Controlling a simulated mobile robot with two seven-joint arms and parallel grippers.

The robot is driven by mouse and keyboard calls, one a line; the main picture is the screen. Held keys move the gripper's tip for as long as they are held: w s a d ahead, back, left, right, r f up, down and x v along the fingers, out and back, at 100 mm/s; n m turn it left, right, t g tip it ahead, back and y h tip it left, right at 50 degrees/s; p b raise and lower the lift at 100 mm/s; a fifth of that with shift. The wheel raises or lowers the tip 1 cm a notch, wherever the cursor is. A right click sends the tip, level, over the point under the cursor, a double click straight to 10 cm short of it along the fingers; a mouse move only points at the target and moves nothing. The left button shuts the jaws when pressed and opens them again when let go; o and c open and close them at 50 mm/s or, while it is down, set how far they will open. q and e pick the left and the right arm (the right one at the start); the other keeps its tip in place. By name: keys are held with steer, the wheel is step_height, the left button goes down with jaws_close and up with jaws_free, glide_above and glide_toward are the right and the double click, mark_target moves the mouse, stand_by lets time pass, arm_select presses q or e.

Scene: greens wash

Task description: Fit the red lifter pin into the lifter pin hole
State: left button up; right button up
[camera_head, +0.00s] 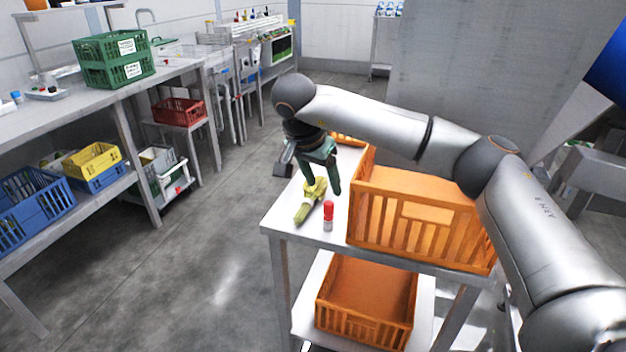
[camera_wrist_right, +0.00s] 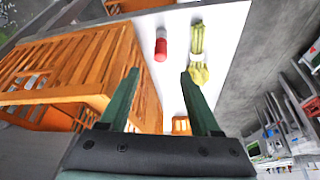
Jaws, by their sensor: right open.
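A small cylinder (camera_head: 328,214), red on top and pale grey below, stands upright on the steel cart top. It also shows in the right wrist view (camera_wrist_right: 161,46). I cannot tell whether it is the lifter pin. I make out no lifter pin hole in either view. My right gripper (camera_head: 322,180) has green fingers, spread apart and empty, above the cart top. In the right wrist view (camera_wrist_right: 160,75) the cylinder appears beyond the gap between the fingertips, apart from them. My left gripper is not in view.
A yellow-green bundle of greens (camera_head: 308,203) lies left of the cylinder on the cart top (camera_head: 292,224). An orange crate (camera_head: 420,218) stands close on the right. Another orange crate (camera_head: 366,303) sits on the lower shelf. Open floor lies left of the cart.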

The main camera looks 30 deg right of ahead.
mark_target(330, 202)
steer(key=b+x, duration=0.1)
steer(key=x, duration=1)
steer(key=shift+f, duration=0.2)
jaws_close()
steer(key=shift+r, duration=0.35)
